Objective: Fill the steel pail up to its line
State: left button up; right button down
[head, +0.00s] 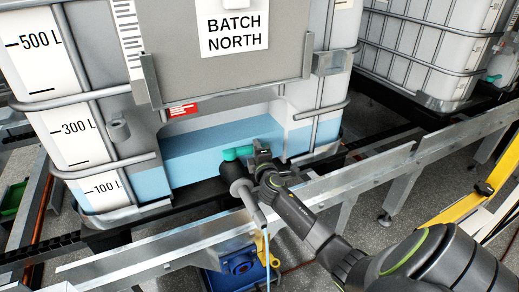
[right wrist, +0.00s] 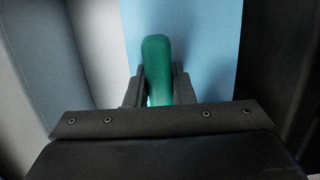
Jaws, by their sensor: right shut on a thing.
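A teal valve handle (head: 236,153) sits at the low front of the tote labelled BATCH NORTH (head: 185,150). My right gripper (head: 261,160) is shut on this handle. In the right wrist view the handle (right wrist: 156,65) stands between the two fingers of my right gripper (right wrist: 157,86). A grey outlet spout (head: 241,188) points down and forward below the handle. A thin pale-blue line, which looks like a stream of liquid (head: 265,232), runs down from the spout and out of the picture. I cannot see the steel pail or its line. My left gripper is not in view.
Blue liquid fills the low part of the tote, which has litre marks on its left. A steel rail (head: 345,183) crosses in front, under my right arm. A blue unit (head: 238,264) is below. A second tote (head: 425,55) and a yellow post (head: 485,185) stand at right.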

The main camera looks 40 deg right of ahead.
jog(key=c, duration=1.2)
grip_release()
jog(key=shift+c, duration=0.2)
jog(key=shift+s, duration=0.1)
jog(key=v, duration=1.7)
jog(key=shift+s, duration=0.2)
